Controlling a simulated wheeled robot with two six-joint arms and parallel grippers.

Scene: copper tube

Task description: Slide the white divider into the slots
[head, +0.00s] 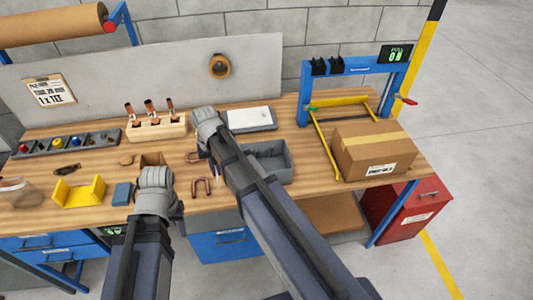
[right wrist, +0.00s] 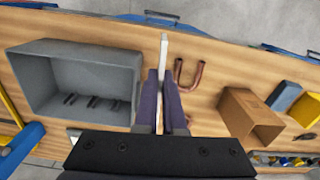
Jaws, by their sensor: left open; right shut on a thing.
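The white divider (right wrist: 163,50) shows edge-on in the right wrist view, upright between the fingers of my right gripper (right wrist: 163,88). That gripper is shut on it. The divider is just right of the grey bin (right wrist: 47,101) in that view, outside its wall. Several dark slot-like marks (right wrist: 92,101) show inside the bin. In the head view the bin (head: 287,164) is partly hidden behind my right arm, and my right gripper (head: 214,165) is at its left side. My left gripper (head: 177,208) is low near the bench's front, its fingers mostly hidden behind its wrist.
A copper U-tube (right wrist: 187,76) lies beside the divider. A small open cardboard box (right wrist: 246,117) and a blue block (head: 122,194) are nearby. A yellow holder (head: 79,194) is at left. A large carton (head: 372,150) stands right of the bin. A wooden rack (head: 157,129) is behind.

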